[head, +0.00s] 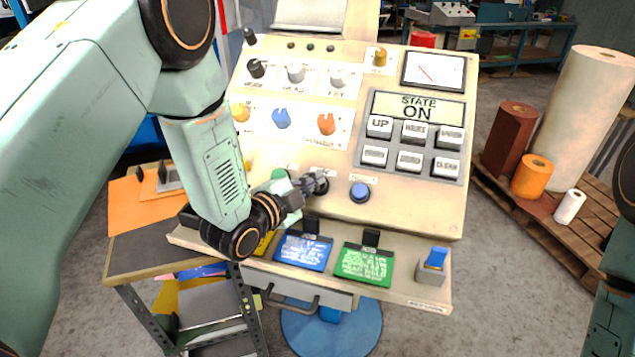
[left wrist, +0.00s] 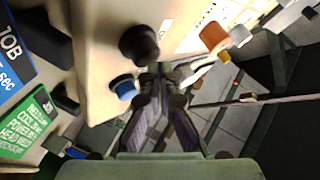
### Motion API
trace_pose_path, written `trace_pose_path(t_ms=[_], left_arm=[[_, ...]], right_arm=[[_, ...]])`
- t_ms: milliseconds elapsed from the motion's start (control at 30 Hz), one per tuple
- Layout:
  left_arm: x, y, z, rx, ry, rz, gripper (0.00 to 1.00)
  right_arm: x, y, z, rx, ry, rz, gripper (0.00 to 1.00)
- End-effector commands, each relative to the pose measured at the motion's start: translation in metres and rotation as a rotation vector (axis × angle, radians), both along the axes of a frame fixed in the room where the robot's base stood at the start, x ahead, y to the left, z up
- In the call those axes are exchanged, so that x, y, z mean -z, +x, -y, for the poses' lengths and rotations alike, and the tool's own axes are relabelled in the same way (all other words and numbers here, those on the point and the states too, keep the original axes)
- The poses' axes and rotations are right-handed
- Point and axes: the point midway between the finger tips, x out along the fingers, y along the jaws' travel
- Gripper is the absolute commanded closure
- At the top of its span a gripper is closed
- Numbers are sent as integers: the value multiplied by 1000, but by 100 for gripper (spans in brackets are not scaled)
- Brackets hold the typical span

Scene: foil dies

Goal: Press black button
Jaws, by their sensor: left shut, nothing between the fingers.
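The black button (head: 321,187) is on the lower part of the sloped control panel (head: 415,205), between a green button (head: 284,174) and a blue button (head: 360,191). In the left wrist view the round black button (left wrist: 138,43) stands out from the panel, with the blue button (left wrist: 123,87) near it. My left gripper (head: 308,187) is shut and empty, its fingertips right beside the black button and partly covering it in the head view. In the left wrist view the fingertips (left wrist: 160,78) are close to it; I cannot tell whether they touch. My right gripper is out of view.
The panel also has orange (head: 326,124) and blue (head: 281,118) knobs, a display (head: 418,106) reading "STATE ON" and grey keys. Blue (head: 303,251) and green (head: 364,264) cards and a blue switch (head: 435,259) line the lower ledge. Rolls stand on a pallet at right.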

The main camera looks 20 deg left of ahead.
Motion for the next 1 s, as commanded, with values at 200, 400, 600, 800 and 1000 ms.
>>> trace_pose_path(t_ms=[200, 400, 600, 800, 1000], left_arm=[[2, 1, 0, 0, 0, 0, 100], [4, 3, 0, 0, 0, 0, 100], [6, 4, 0, 1, 0, -1, 100], [8, 5, 0, 0, 1, -2, 100], [8, 5, 0, 0, 1, -2, 100]], right_arm=[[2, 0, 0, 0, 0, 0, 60], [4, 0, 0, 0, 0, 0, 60], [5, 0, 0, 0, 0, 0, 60], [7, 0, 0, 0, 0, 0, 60], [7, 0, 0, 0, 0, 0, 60]])
